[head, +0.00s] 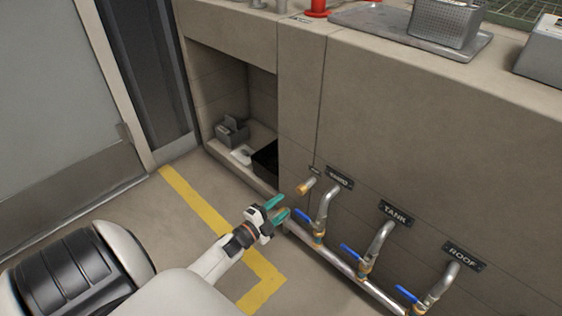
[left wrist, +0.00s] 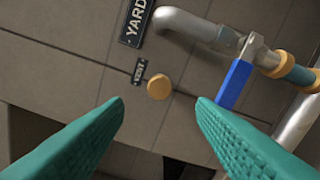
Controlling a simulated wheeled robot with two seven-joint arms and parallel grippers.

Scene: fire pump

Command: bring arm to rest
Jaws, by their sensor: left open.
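My left gripper (head: 277,207) is open with green fingers, in front of the low wall by the leftmost pipe. In the left wrist view its two fingers (left wrist: 160,112) stand apart with nothing between them. Beyond them is a round brass stub (left wrist: 158,87) under a small tag and the YARD label (left wrist: 136,20). A blue valve lever (left wrist: 235,84) is right of the fingers; whether a finger touches it I cannot tell. In the head view the brass stub (head: 306,187) sits just above and right of the gripper. My right gripper is not in view.
Pipes with blue levers stand under the TANK (head: 395,213) and ROOF (head: 463,255) labels. A bottom pipe (head: 345,271) runs along the wall. An open recess holds a grey caddy (head: 231,131) and a black bin (head: 266,158). Floor with a yellow line (head: 205,211) is clear.

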